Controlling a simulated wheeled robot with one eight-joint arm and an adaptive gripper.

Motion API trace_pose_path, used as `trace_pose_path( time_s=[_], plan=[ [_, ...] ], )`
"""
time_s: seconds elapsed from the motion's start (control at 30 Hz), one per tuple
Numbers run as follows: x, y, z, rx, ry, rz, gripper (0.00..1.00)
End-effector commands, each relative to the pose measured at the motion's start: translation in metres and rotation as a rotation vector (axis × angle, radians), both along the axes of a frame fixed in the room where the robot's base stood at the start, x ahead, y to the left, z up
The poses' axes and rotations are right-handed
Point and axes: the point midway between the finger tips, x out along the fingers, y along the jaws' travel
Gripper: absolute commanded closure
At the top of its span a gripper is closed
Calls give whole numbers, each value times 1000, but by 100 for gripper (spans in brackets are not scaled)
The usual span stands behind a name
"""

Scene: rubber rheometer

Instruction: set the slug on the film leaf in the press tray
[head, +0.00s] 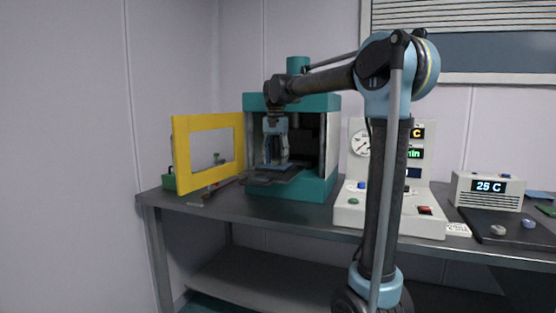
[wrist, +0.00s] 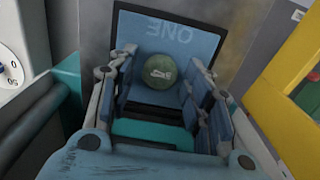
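The slug (wrist: 160,73) is a round, dark green piece with a pale mark on its top. In the wrist view it sits between the two finger pads of my gripper (wrist: 166,78), which appear to press on it from both sides. Behind it is the blue film leaf (wrist: 190,35) marked "ONE", in a dark frame. I cannot tell whether the slug touches the leaf. In the head view, my gripper (head: 276,152) points down inside the open teal press, over the press tray (head: 262,181). The slug is not clear in that view.
The press's yellow door (head: 180,155) stands open to the left of my gripper, and it also shows at the right of the wrist view (wrist: 300,112). The press walls (head: 322,178) are close around my gripper. A white gauge console (head: 352,207) stands to the right.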

Motion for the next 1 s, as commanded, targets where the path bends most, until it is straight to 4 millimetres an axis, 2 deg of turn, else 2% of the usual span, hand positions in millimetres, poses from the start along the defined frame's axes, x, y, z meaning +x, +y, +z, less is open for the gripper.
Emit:
trace_pose_path(
  time_s=[0.3, 0.47, 1.0],
  plan=[
    [0, -1, 1, 0, 0, -1, 50],
    [1, -2, 12, 0, 0, -2, 50],
    [1, -2, 103, 0, 0, -3, 50]
  ],
)
